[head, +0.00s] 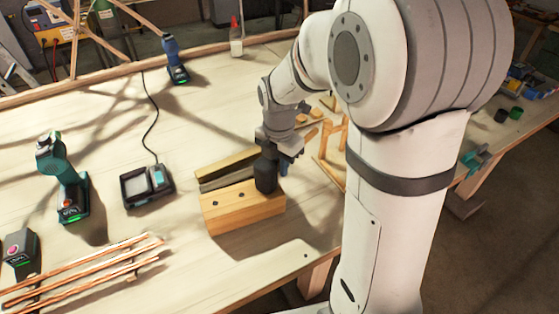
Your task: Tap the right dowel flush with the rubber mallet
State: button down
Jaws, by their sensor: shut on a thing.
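A light wooden block (235,215) lies near the front of the workbench. Two small dark round spots show on its top, one at the left and one near the middle. My gripper (284,148) is over the block's right end, shut on the rubber mallet. The mallet's black head (266,174) is upright at the right end of the block's top; I cannot tell whether it touches. The right dowel is not visible and may be hidden by the head. The mallet's handle is mostly hidden by the gripper.
Grey and tan laths (226,172) lie right behind the block. A charger (147,187) and a teal cordless tool (63,180) stand to the left. Small wooden pieces (308,130) lie behind my gripper.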

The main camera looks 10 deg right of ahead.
jog(key=shift+r+p, duration=2.4)
jog(key=shift+r, duration=0.3)
jog(key=shift+r, duration=0.1)
notch_tip(320, 180, up, 4)
jog(key=p, duration=0.3)
